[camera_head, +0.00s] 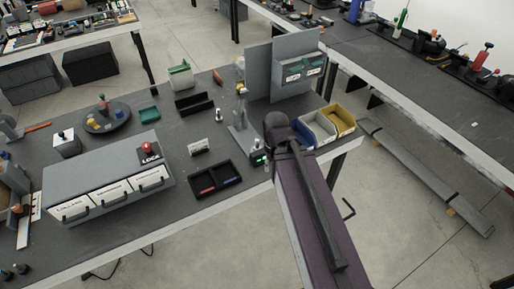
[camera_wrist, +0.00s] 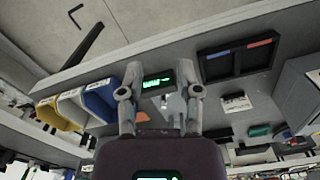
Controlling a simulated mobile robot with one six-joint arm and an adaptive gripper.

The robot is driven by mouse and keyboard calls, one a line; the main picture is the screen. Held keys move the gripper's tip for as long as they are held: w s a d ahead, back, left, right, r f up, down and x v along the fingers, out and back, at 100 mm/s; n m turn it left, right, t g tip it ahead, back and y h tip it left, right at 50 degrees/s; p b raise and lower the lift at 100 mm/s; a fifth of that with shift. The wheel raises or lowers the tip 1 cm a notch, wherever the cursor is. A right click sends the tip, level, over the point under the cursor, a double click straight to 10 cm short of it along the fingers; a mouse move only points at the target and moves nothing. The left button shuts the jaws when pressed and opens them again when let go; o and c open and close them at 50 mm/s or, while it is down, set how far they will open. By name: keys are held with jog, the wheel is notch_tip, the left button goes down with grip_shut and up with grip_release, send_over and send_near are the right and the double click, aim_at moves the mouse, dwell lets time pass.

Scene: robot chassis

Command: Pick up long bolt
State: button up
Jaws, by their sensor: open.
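I cannot pick out a long bolt for certain in either view; parts at this size are too small to tell. In the wrist view my gripper (camera_wrist: 161,92) is open, with its two fingers apart and nothing held between them. A small device with a green display (camera_wrist: 158,82) shows beyond and between the fingers, near the table edge. It also shows in the head view (camera_head: 259,158), beside my arm. A grey stand (camera_head: 241,132) with small parts at its top stands behind that device. My gripper is not clearly visible in the head view.
Blue (camera_head: 293,134), white (camera_head: 318,128) and yellow (camera_head: 339,119) bins sit at the table's right corner. A black two-part tray (camera_head: 216,180), a drawer unit (camera_head: 112,185) and a grey upright panel (camera_head: 258,72) occupy the table.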

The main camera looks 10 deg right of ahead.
jog(key=w+f+n+h+b, duration=0.3)
jog(key=w+f+n+b, duration=0.2)
jog(key=w+f+b, duration=0.25)
jog(key=n+t+h+b, duration=0.4)
jog(key=n+h+b, duration=0.6)
jog(key=n+b, duration=0.8)
send_near(257, 145)
jog(key=a, duration=0.1)
jog(key=r+m, duration=0.1)
jog(key=a, duration=0.1)
jog(key=shift+s+a+r+b, duration=0.25)
jog(key=shift+s+a+b, duration=0.05)
jog(key=shift+a+b, duration=0.05)
jog(key=b+x, duration=0.3)
jog(key=x, duration=0.4)
jog(key=shift+f, duration=0.2)
jog(key=shift+x, duration=0.75)
jog(key=shift+w, duration=0.1)
